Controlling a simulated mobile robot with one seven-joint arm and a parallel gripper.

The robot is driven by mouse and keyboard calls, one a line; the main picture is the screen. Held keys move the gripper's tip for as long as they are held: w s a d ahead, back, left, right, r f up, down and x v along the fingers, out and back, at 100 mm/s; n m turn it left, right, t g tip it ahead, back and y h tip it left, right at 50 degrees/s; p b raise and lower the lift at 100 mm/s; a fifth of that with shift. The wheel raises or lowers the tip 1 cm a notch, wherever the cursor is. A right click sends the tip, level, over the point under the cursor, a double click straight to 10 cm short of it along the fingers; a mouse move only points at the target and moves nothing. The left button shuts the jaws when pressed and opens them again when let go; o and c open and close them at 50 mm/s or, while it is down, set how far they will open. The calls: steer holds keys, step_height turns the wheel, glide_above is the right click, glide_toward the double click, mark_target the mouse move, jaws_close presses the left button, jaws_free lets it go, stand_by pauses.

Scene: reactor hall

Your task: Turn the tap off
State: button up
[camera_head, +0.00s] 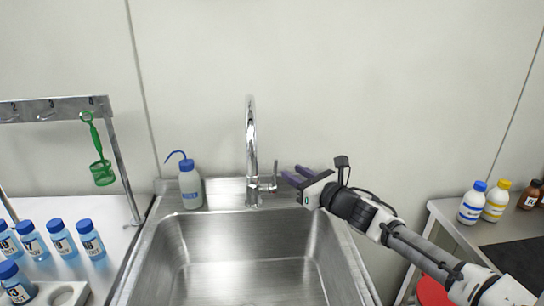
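A chrome gooseneck tap (252,150) stands at the back of the steel sink (205,240). Its short side lever (269,186) sticks out to the right, low on the tap body. No water stream can be made out below the spout. My gripper (291,175) comes from the right, with its dark purple fingers just right of the lever. The fingers look spread with a gap between them and hold nothing. I cannot tell whether a fingertip touches the lever.
A blue-capped wash bottle (190,187) stands left of the tap. More bottles (472,203) stand on the right counter. The back wall is close behind the tap.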

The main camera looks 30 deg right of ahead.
mark_target(277, 163)
steer(key=w+p, duration=0.1)
steer(key=w, duration=0.2)
steer(key=w+a+p, duration=0.1)
steer(key=w, duration=0.2)
steer(key=w+p, duration=0.1)
steer(key=w, duration=0.3)
steer(key=shift+w+a, duration=0.1)
steer(key=shift+a, duration=0.1)
jaws_close()
